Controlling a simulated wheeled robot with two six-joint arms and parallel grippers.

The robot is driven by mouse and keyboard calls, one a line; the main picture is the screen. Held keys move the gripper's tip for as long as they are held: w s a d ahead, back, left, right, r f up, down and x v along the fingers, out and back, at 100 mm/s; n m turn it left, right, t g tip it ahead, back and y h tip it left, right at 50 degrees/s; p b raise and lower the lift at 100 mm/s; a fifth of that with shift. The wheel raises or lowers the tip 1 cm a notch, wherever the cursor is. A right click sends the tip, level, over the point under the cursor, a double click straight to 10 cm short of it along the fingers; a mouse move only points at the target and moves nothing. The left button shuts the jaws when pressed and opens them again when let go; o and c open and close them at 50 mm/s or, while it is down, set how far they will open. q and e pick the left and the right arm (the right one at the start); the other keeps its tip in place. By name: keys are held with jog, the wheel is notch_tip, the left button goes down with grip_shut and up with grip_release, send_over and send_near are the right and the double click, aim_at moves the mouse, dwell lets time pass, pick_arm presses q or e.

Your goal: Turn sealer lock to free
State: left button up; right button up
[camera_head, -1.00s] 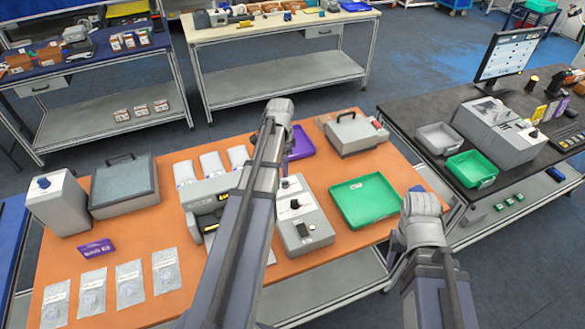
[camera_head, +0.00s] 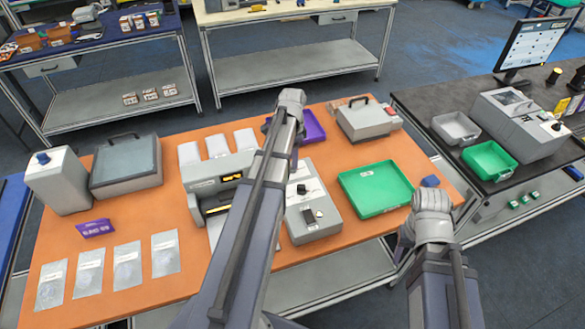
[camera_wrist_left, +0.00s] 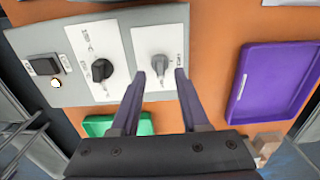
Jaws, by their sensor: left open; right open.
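The grey control box (camera_head: 313,225) stands on the orange table, right of the sealer (camera_head: 212,183) with its lit display. In the left wrist view the box (camera_wrist_left: 30,70) carries a black knob (camera_wrist_left: 102,70) on one white panel and a small grey lever knob (camera_wrist_left: 160,65) on another; their labels are too small to read surely. My left gripper (camera_wrist_left: 160,82) is open, its fingertips on either side of the grey knob's lower end in the picture. I cannot tell contact. In the head view my left arm hides its gripper. My right gripper is hidden behind its own arm.
A green tray (camera_head: 375,190) lies right of the box and a purple tray (camera_head: 312,125) behind it. A grey case (camera_head: 362,120) stands at the back right. Several clear pouches (camera_head: 128,268) lie at the front left. My left arm crosses over the table between sealer and box.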

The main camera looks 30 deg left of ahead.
pick_arm(q)
notch_tip(320, 180, down, 3)
jog(key=shift+r+b, duration=0.2)
jog(key=shift+b, duration=0.6)
pick_arm(e)
notch_tip(320, 180, down, 3)
jog(key=shift+r, duration=0.2)
pick_arm(q)
grip_shut()
